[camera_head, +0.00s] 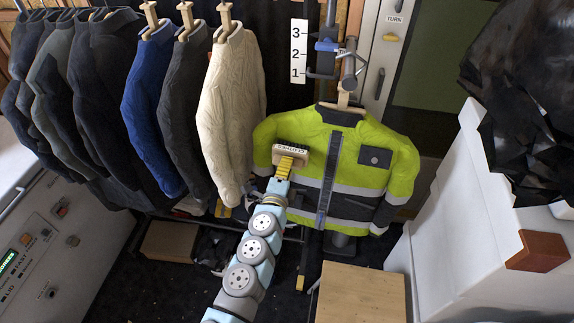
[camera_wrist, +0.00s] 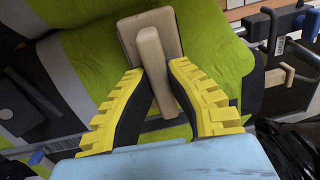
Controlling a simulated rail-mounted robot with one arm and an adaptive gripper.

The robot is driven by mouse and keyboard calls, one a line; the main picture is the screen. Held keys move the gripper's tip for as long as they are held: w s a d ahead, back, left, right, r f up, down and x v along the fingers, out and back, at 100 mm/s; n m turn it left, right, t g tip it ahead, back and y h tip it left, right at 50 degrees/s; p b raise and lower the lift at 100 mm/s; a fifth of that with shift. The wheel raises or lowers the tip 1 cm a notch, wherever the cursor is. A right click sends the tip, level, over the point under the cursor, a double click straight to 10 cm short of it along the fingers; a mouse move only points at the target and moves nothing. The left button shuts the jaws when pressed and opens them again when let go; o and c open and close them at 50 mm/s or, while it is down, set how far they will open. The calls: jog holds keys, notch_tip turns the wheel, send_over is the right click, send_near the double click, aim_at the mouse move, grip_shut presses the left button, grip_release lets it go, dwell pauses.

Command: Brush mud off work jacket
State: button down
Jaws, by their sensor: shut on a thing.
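The work jacket (camera_head: 349,180) is yellow-green with black lower panels and grey reflective bands, and hangs on a wooden hanger from a dark stand. It fills much of the wrist view (camera_wrist: 82,56). My gripper (camera_head: 286,166) is shut on the handle of a clothes brush (camera_head: 291,154), a wooden block with dark bristles and lettering on its side. In the wrist view the yellow fingers (camera_wrist: 160,85) pinch the brush's pale handle (camera_wrist: 155,62). The brush is at the jacket's upper left chest; I cannot tell whether the bristles touch. No mud is clearly visible.
Several dark, blue and cream garments (camera_head: 228,110) hang close on the left. A control panel (camera_head: 40,250) is at lower left.

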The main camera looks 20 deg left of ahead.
jog(key=shift+w+f, duration=0.1)
jog(key=shift+f, duration=0.05)
notch_tip(320, 180, down, 4)
jog(key=b, duration=0.3)
jog(key=shift+b, duration=0.35)
jog(key=shift+s+d, duration=0.15)
jog(key=shift+s, duration=1.3)
jog(key=shift+s+d, duration=0.15)
jog(key=shift+s, duration=1.25)
jog(key=shift+s+d, duration=0.15)
jog(key=shift+s, duration=1.35)
